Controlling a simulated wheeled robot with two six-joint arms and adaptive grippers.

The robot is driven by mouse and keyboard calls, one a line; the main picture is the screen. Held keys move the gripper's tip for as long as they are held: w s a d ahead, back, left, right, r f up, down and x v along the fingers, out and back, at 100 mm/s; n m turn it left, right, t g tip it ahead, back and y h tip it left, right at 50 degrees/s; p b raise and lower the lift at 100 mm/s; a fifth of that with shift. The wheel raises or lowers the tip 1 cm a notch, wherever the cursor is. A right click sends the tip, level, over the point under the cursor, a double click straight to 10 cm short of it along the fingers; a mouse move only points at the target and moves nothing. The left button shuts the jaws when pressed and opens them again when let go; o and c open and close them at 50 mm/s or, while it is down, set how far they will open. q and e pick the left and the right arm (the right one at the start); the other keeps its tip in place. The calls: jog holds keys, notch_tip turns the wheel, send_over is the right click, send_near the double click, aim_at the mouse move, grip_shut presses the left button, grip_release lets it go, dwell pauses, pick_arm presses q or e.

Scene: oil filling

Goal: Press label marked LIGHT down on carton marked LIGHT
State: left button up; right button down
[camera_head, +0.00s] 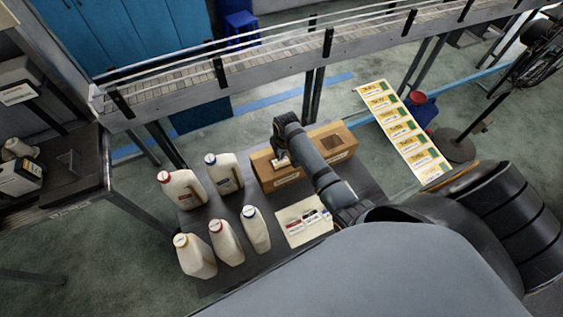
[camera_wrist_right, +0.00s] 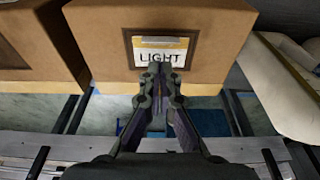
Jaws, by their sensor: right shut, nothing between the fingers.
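The carton marked LIGHT (camera_wrist_right: 95,35) is a brown cardboard box. It also stands on the dark table in the camera_head view (camera_head: 265,172). A white label reading LIGHT (camera_wrist_right: 158,56) lies within a dark frame on the carton face, with a yellow band and a grey strip at its top. My right gripper (camera_wrist_right: 160,72) is shut and empty, its fingertips over the label's lower edge; whether they touch it I cannot tell. In the camera_head view my right gripper (camera_head: 281,161) is above the carton and hides part of it. My left gripper is not in view.
A second brown carton (camera_head: 343,148) stands beside it at the right. Several white jugs (camera_head: 225,242) stand on the table (camera_head: 222,282) to the left. A pale sheet with labels (camera_head: 298,236) lies near the front. A conveyor (camera_head: 270,62) runs behind the table.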

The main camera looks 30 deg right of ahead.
aim_at(281, 161)
jog(key=shift+f+b, duration=0.5)
jog(key=shift+f, duration=0.45)
dwell(0.6)
jog(key=shift+r, duration=0.1)
notch_tip(281, 161, up, 3)
jog(key=p, duration=0.2)
jog(key=shift+p, duration=0.35)
jog(key=shift+r, duration=2.45)
jog(key=shift+s+f, duration=0.1)
